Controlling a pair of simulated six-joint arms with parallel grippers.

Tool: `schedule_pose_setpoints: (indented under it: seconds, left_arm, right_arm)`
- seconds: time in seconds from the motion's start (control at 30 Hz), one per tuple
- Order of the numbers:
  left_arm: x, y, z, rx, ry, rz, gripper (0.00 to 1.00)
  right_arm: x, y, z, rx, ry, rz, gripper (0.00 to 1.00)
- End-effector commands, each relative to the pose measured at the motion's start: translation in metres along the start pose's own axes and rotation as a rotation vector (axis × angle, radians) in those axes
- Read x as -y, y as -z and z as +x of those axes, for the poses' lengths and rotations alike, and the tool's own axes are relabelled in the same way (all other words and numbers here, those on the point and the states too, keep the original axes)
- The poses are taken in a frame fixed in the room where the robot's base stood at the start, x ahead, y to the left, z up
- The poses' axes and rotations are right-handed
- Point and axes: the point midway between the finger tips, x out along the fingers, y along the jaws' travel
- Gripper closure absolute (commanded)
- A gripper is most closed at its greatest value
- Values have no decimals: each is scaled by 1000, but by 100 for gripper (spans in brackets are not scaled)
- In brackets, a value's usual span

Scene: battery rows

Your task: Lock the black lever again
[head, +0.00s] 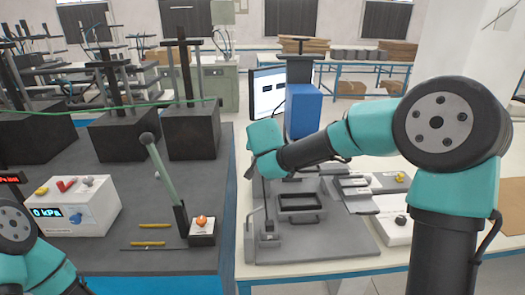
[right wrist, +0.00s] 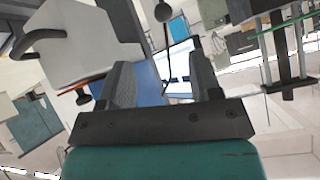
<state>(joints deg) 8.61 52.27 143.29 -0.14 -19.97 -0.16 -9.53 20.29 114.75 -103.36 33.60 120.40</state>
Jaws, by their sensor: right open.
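A thin black lever (head: 265,212) stands upright from a small grey base on the left side of the grey fixture plate (head: 340,242). My right gripper (right wrist: 160,60) is open, with nothing between its fingers in the right wrist view. In the head view its arm reaches in from the right and its wrist is above the black lever. The wrist partly hides the lever's top, so I cannot tell whether they touch. A longer grey-green lever (head: 167,173) with a black end leans left from a base with an orange button (head: 202,221). My left gripper is out of view.
A black rectangular tray (head: 301,204) sits on the fixture beside the lever. A blue block (head: 303,112) and a monitor (head: 267,95) stand behind. A white box with a pressure display (head: 47,213) is at the left. The fixture plate's front is clear.

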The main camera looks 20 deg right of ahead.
Motion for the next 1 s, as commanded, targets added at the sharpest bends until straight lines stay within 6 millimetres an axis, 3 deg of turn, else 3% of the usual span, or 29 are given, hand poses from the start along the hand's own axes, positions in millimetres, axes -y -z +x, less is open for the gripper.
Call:
schedule_pose_setpoints:
  seconds: [0.1,0.23,0.77,0.87,1.0]
  left_arm:
    - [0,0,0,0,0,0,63]
    - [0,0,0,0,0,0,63]
    - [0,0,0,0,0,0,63]
    - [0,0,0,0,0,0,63]
    - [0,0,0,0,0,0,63]
  right_arm:
    - [0,1,-17,-1,1,1,42]
    - [0,0,-26,0,0,-1,42]
    - [-1,-2,-27,6,-1,-3,42]
    - [-2,-10,-23,39,2,-17,42]
    - [-8,-41,-11,152,15,-64,42]
